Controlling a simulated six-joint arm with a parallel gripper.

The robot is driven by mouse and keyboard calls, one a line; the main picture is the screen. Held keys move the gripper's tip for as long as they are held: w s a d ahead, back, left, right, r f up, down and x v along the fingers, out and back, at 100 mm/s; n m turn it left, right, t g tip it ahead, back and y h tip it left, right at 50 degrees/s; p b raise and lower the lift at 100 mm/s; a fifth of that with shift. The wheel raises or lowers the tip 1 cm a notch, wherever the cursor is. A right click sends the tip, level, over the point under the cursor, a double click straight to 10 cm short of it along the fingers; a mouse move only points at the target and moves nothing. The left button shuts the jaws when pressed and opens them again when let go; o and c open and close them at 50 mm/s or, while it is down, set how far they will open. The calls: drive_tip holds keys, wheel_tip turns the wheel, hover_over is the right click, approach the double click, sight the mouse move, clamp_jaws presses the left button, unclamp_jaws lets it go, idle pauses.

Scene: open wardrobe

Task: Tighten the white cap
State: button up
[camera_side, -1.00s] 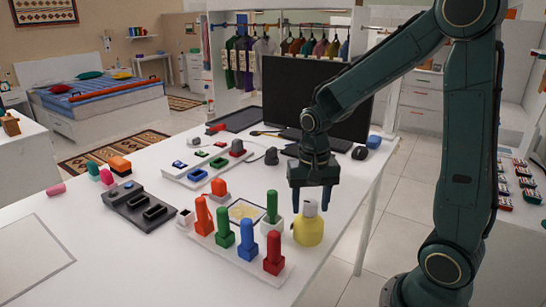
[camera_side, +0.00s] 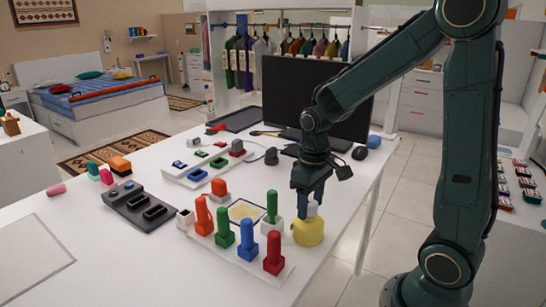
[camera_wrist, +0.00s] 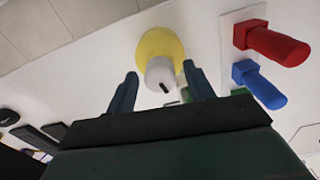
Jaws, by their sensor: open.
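The white cap (camera_side: 312,209) sits on top of the yellow bottle (camera_side: 308,233), which stands upright near the right edge of the white table. My gripper (camera_side: 307,203) points down over the bottle with its fingers at about the height of the cap, partly hiding it. In the wrist view, the cap (camera_wrist: 158,70) shows between the two open fingertips (camera_wrist: 160,71), with a gap on each side, and has a dark mark on its top. The yellow bottle (camera_wrist: 160,44) shows behind it. I see no contact between fingers and cap.
A white base with red, blue, green and orange pegs (camera_side: 273,253) stands close on the left of the bottle; a red peg also shows in the wrist view (camera_wrist: 278,46). A dark slotted block (camera_side: 152,209) is farther left. A monitor (camera_side: 320,95) stands behind.

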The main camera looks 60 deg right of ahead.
drive_tip(key=shift+n, duration=0.5)
drive_tip(key=c, duration=1)
